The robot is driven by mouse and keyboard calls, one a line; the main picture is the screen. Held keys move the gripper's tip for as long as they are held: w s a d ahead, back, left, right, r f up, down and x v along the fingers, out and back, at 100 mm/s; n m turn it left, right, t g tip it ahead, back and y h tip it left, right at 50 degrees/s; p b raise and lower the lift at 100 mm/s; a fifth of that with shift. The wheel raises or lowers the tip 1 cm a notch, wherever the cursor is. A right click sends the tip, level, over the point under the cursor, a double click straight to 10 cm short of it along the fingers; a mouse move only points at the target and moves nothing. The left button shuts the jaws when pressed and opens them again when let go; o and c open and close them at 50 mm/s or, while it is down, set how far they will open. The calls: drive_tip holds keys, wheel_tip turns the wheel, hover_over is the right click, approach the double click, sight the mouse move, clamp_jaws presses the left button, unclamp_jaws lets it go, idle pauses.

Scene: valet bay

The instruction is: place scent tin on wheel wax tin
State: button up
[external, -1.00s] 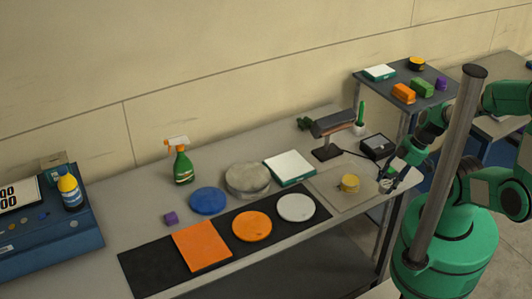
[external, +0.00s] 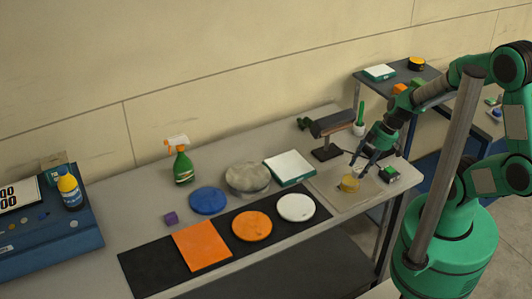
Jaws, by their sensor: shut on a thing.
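A yellow tin (external: 349,184), which looks like the wheel wax tin, sits on a thin beige-grey mat (external: 327,197) at the right of the bench. My gripper (external: 358,168) points down just above and behind it, to the right. It is shut on a small pale silver thing (external: 357,172), which seems to be the scent tin. The held tin is small and partly covered by the fingers. It looks close to the yellow tin, but I cannot tell whether they touch.
A small dark box with a green top (external: 389,174) stands right of my gripper. A dark scanner on a stand (external: 328,133) is behind, beside a green-and-white bottle (external: 360,122). A white-topped scale (external: 290,167) and a round grey stone-like disc (external: 247,178) lie left.

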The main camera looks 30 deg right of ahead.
sight(359, 165)
drive_tip(key=shift+w+a+f, duration=0.1)
drive_tip(key=shift+w+a, duration=0.05)
drive_tip(key=shift+w, duration=0.6)
drive_tip(key=shift+w+a+f, duration=0.1)
drive_tip(key=shift+w, duration=0.6)
drive_tip(key=shift+f, duration=1.7)
drive_tip(key=shift+f, duration=0.1)
drive_tip(key=o, duration=1.2)
drive_tip(key=shift+c, duration=0.2)
